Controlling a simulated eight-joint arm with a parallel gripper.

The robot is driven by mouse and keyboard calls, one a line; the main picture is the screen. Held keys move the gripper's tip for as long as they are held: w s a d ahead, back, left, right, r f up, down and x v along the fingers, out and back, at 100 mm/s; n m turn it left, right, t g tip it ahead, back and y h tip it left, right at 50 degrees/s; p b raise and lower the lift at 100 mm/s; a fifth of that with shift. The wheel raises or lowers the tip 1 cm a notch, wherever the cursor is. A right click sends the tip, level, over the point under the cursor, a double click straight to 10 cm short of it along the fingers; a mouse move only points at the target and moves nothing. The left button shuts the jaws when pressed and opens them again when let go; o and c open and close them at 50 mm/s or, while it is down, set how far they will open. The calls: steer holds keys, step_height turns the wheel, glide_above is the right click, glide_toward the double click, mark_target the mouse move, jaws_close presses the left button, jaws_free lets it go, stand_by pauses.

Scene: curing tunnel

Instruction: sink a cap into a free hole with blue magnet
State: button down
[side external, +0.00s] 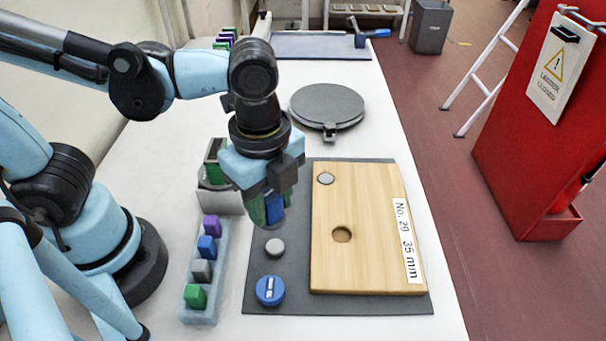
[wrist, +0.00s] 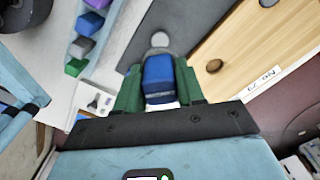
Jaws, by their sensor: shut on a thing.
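My gripper (side external: 274,212) is shut on a blue magnet (wrist: 158,78), a block between its green fingers, above the dark mat. A loose grey cap (side external: 275,246) lies on the mat below the gripper, left of the wooden board (side external: 375,262). In the wrist view the cap (wrist: 160,40) shows just beyond the magnet's end; I see no clear contact between them. The board has an empty near hole (side external: 342,235), which also shows in the wrist view (wrist: 214,66). A grey disc (side external: 325,179) sits at its far hole position.
A rack (side external: 198,319) with purple, blue, grey and green blocks stands left of the mat (side external: 330,305). A blue round piece (side external: 270,290) with a white bar lies near the cap. A dark round plate (side external: 327,105) and an open-topped box (side external: 222,201) stand farther back.

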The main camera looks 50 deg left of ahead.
steer(key=shift+f, duration=3.05)
steer(key=shift+f, duration=0.4)
steer(key=shift+r, duration=0.85)
steer(key=shift+r, duration=0.35)
steer(key=shift+r, duration=0.7)
steer(key=shift+r, duration=0.6)
steer(key=shift+w, duration=0.1)
